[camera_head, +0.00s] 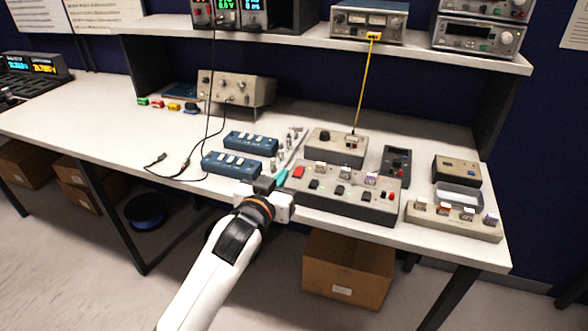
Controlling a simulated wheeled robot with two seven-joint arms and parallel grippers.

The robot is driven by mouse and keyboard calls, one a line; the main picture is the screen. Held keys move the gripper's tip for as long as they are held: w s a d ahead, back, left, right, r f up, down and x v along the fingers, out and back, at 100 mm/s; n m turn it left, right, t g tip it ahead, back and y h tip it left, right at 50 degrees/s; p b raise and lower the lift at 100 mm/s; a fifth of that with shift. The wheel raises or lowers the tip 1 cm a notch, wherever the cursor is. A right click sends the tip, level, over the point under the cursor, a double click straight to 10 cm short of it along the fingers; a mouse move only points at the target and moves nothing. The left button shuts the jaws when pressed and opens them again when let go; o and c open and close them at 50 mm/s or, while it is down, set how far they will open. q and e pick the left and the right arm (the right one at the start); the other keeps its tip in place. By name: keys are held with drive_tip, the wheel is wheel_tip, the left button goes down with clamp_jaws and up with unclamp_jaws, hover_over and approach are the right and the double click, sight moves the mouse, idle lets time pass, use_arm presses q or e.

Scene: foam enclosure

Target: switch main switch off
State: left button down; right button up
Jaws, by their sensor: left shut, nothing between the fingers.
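Which one is the main switch is not labelled legibly. My left gripper (281,178) is shut and empty, its teal fingertips close to the left end of the box, just left of the red switch. I cannot tell whether the fingertips touch the box. The switch position is too small to read. My right gripper is not in view.
Two blue socket strips (232,164) lie left of the gripper, with black cables (172,168) beside them. A grey box with a yellow cable (337,147) stands behind the control box. A tagged block (453,222) is at right. The bench's left part is mostly clear.

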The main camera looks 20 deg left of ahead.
use_arm(q)
hover_over(296, 178)
drive_tip(key=s, duration=0.1)
drive_tip(key=shift+s+f+p, duration=0.15)
drive_tip(key=shift+f+p, duration=0.3)
drive_tip(key=shift+f, duration=0.1)
drive_tip(key=f, duration=0.1)
drive_tip(key=w+f, duration=0.1)
drive_tip(key=f, duration=0.1)
drive_tip(key=shift+w, duration=0.1)
drive_tip(key=shift+f, duration=0.65)
